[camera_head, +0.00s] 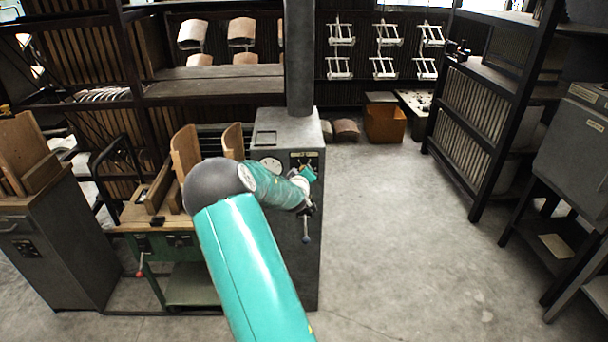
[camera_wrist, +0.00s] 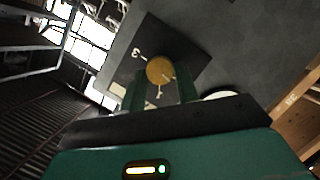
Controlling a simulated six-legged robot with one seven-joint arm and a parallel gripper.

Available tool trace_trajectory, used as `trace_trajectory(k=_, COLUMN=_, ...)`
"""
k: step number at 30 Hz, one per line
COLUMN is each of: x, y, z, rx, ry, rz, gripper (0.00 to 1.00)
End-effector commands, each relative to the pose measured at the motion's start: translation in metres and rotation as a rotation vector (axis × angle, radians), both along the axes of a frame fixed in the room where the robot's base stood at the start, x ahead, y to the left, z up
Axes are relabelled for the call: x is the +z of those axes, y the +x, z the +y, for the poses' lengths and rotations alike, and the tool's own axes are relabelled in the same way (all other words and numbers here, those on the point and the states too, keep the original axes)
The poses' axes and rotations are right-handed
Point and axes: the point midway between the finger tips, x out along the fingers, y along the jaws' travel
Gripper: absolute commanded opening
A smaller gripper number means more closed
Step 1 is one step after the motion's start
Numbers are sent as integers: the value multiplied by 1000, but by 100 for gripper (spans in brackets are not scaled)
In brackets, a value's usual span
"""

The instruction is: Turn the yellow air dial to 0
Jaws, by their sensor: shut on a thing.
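The yellow air dial (camera_wrist: 159,69) is a round knob on a dark square plate (camera_wrist: 190,50) in the wrist view. A pale line on the dial points toward the lower right in that view. White marks show on the plate at the dial's upper left and below it. My gripper (camera_wrist: 161,82) has one finger on either side of the dial and is shut on it. In the head view my gripper (camera_head: 308,174) is at the front panel of the tall grey cabinet (camera_head: 285,128). The dial cannot be made out there, behind my gripper.
A white round gauge (camera_head: 271,164) is on the cabinet, left of my gripper. A lever with a dark ball (camera_head: 306,239) hangs below it. A green-framed bench (camera_head: 165,240) with wooden boards stands to the left. The concrete floor (camera_head: 410,230) to the right is clear.

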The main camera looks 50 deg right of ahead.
Motion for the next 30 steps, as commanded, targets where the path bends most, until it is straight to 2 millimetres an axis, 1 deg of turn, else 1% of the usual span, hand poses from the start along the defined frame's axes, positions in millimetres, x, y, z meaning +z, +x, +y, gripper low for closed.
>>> trace_trajectory(k=3, x=-1, y=1, z=1, rx=2, ry=-51, rz=59, gripper=8)
trace_trajectory(k=9, x=-1, y=1, z=0, rx=0, ry=-108, rz=124, gripper=8)
trace_trajectory(k=27, x=-1, y=0, z=0, rx=-1, ry=-136, rz=156, gripper=8)
trace_trajectory(k=28, x=-1, y=0, z=0, rx=-1, ry=-136, rz=156, gripper=35)
trace_trajectory(k=30, x=-1, y=0, z=0, rx=-1, ry=-136, rz=156, gripper=49)
